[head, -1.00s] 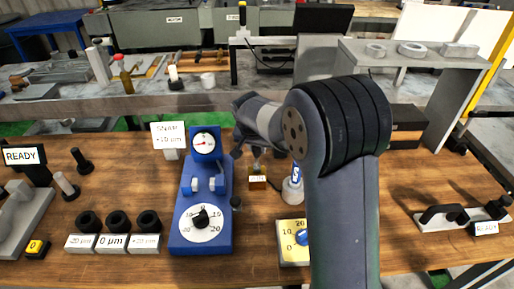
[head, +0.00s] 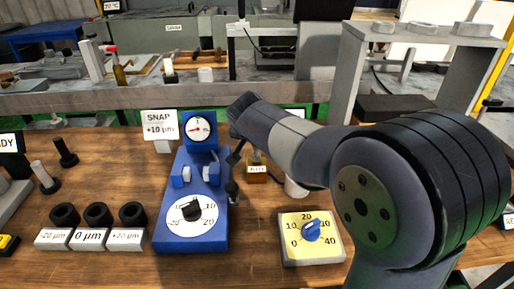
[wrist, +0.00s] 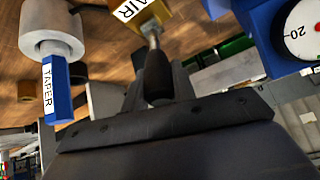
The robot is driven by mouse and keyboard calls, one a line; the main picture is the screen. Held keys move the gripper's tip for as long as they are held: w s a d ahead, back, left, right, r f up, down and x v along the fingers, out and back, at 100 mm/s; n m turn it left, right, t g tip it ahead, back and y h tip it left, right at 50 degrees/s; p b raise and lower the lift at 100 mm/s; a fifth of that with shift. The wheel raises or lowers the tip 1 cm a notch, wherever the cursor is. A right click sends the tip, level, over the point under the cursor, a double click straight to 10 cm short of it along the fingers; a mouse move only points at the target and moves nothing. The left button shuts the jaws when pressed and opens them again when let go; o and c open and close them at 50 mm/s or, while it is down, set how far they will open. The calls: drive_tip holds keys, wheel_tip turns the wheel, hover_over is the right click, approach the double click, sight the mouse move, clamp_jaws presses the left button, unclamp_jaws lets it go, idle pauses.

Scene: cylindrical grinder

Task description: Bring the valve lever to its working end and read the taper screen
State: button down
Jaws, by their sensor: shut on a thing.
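The air valve is a brass block with an AIR label, at mid-table in the head view (head: 257,172) and at the top of the wrist view (wrist: 150,12). Its lever, a thin metal stem with a dark grip (wrist: 156,78), stands between my jaws in the wrist view. My gripper (wrist: 157,90) is shut on that grip. In the head view my gripper (head: 238,150) is small and dark, just left of and above the valve block. A blue piece marked TAPER (wrist: 55,90) sits in a white round holder. I cannot identify a taper screen.
A blue dial gauge stand (head: 200,235) is close left of the valve. A yellow dial plate (head: 297,255) is in front, near my arm. Ring masters on labelled blocks (head: 90,240) stand left. READY signs are cut off at both sides.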

drive_tip(key=shift+s+f+t+b, duration=0.15)
drive_tip(key=shift+f+t+b, duration=0.15)
drive_tip(key=shift+b, duration=0.7)
drive_tip(key=shift+s+r+t+b, duration=0.2)
drive_tip(key=shift+t+b, duration=0.1)
drive_tip(key=shift+b, duration=0.45)
drive_tip(key=c, duration=1.2)
unclamp_jaws()
drive_tip(key=shift+o, duration=0.2)
drive_tip(key=v, duration=1.1)
drive_tip(key=shift+p, duration=0.35)
drive_tip(key=shift+w+f, duration=0.1)
